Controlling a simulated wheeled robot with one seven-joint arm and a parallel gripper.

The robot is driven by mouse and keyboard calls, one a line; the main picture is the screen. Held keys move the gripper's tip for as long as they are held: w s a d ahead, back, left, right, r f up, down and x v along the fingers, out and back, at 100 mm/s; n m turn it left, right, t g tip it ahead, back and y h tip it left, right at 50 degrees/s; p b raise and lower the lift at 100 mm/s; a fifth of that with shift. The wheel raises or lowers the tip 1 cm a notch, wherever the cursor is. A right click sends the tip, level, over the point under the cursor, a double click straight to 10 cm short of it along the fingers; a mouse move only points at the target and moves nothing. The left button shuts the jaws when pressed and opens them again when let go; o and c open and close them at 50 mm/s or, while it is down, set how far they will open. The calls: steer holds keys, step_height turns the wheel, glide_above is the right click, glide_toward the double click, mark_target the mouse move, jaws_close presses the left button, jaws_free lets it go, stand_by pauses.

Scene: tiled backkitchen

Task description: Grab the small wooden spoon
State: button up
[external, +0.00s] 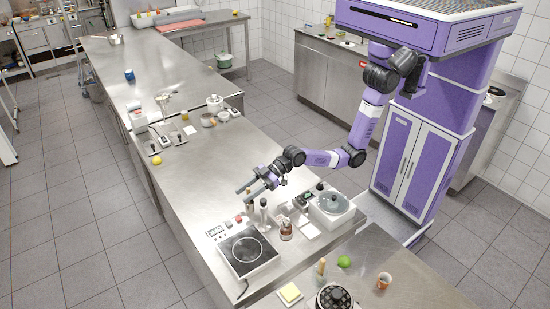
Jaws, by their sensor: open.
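My gripper (243,194) is open and empty, above the steel counter (190,215), with its two fingers pointing left. I cannot pick out the small wooden spoon for sure. A thin light-brown upright thing (250,208) stands just below my gripper, too small to tell what it is.
An induction hob (246,252) lies below my gripper. The counter left of my gripper is clear.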

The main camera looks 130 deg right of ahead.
steer(key=shift+x, duration=0.85)
jaws_close()
